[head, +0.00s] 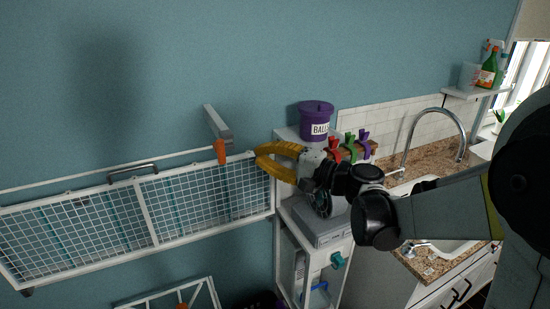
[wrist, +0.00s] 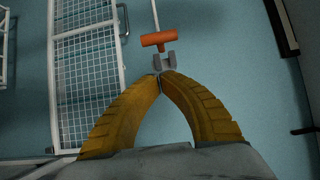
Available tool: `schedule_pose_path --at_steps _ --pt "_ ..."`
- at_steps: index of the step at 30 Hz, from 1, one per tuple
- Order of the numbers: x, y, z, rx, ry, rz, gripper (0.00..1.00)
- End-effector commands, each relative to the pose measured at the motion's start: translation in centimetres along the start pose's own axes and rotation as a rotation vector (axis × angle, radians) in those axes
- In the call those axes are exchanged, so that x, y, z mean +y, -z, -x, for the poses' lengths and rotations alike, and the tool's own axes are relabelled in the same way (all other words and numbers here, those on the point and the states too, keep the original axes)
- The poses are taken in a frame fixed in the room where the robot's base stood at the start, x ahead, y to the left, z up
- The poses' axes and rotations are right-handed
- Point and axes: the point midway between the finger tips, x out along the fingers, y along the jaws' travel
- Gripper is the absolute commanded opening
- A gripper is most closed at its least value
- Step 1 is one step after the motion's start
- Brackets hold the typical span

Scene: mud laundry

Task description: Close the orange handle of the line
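The orange handle (head: 220,152) hangs at the near end of a grey wall arm, above the right part of the white wire rack (head: 145,212). In the wrist view the orange handle (wrist: 157,39) lies crosswise just beyond my fingertips, with a small grey forked piece (wrist: 165,62) between. My gripper (head: 259,158) has yellow curved fingers and is to the right of the handle in the head view. In the wrist view my gripper (wrist: 161,77) has its tips together, with nothing seen between them. I cannot tell whether the tips touch the forked piece.
A white shelf cabinet (head: 327,226) stands right of the rack, with a purple tub (head: 316,121) and coloured clips (head: 350,147) on top. A sink with a curved tap (head: 408,138) is further right.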

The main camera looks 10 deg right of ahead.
Motion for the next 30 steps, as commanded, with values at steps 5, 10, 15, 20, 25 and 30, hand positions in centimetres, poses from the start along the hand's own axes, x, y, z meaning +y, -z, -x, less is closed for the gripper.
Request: schedule_pose_path --at_steps 5,10,15,20,25,30 --pt "0.0 -0.7 -3.4 -0.003 0.0 0.0 0.0" --pt "0.0 -2.2 -4.9 -0.002 0.0 0.0 0.0" --pt "0.0 -2.8 -5.5 0.0 -0.001 0.0 0.0" --pt "0.0 -2.9 -5.6 0.001 -0.001 0.0 0.0" --pt "0.0 -2.9 -5.6 0.001 -0.001 0.0 0.0" --pt "0.0 -3.5 -6.0 -0.001 -0.001 0.0 0.0"
